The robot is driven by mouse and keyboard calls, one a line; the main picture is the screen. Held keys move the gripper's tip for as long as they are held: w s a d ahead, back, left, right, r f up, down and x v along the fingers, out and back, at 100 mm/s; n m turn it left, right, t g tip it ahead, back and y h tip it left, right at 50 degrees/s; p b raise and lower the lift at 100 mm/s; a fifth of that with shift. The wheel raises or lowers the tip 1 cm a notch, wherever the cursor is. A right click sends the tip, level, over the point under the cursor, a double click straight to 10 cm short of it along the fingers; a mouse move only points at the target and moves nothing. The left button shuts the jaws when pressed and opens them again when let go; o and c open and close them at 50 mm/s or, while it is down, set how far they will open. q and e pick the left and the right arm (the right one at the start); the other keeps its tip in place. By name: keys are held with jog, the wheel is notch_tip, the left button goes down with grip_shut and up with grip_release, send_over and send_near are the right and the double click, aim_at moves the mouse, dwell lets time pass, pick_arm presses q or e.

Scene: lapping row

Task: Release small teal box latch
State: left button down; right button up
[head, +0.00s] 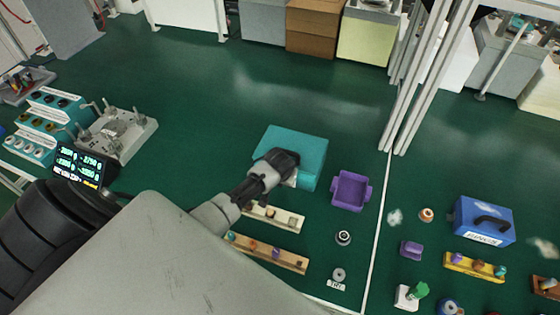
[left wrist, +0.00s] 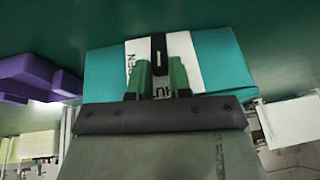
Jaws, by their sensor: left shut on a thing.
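The small teal box (head: 300,145) stands on the green surface near the middle of the head view, with its lid down. In the left wrist view the teal box (left wrist: 222,65) shows a white label with partly hidden dark lettering. A dark upright latch (left wrist: 159,50) runs down the front over the label. My left gripper (head: 287,174) is at the near front of the box. In the left wrist view its two green fingers (left wrist: 162,80) are shut on the latch, one on each side. The fingers hide the latch's lower part. My right gripper is not in view.
A purple tray (head: 351,190) stands close to the right of the box. Two pale racks with small parts (head: 266,252) lie nearer. A blue case with a handle (head: 484,222) is farther right. A metal fixture (head: 118,133) stands at left. Open green surface lies behind the box.

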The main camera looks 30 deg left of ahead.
pick_arm(q)
jog(key=shift+w+d+y, duration=0.1)
jog(key=shift+d+y, duration=0.25)
jog(key=shift+y, duration=0.45)
jog(key=shift+d+f+m+g+y, duration=0.2)
jog(key=shift+d+m+g+y, duration=0.1)
jog(key=shift+y, duration=0.5)
jog(key=y+b, duration=0.2)
jog(key=shift+w+d+f+m+y, duration=0.15)
jog(key=shift+d+f+m+y, duration=0.15)
jog(key=shift+d+f, duration=0.1)
jog(key=y+b, duration=0.2)
jog(key=f+m+y+b, duration=0.1)
jog(key=y+b, duration=0.1)
jog(key=b, duration=0.1)
jog(key=d+f+y+b, duration=0.1)
jog(key=y+b, duration=0.1)
jog(key=b, duration=0.1)
jog(key=shift+w+m+g, duration=0.15)
jog(key=shift+m+g, duration=0.25)
jog(key=shift+m+y+b, duration=0.3)
jog(key=shift+y+b, duration=1.1)
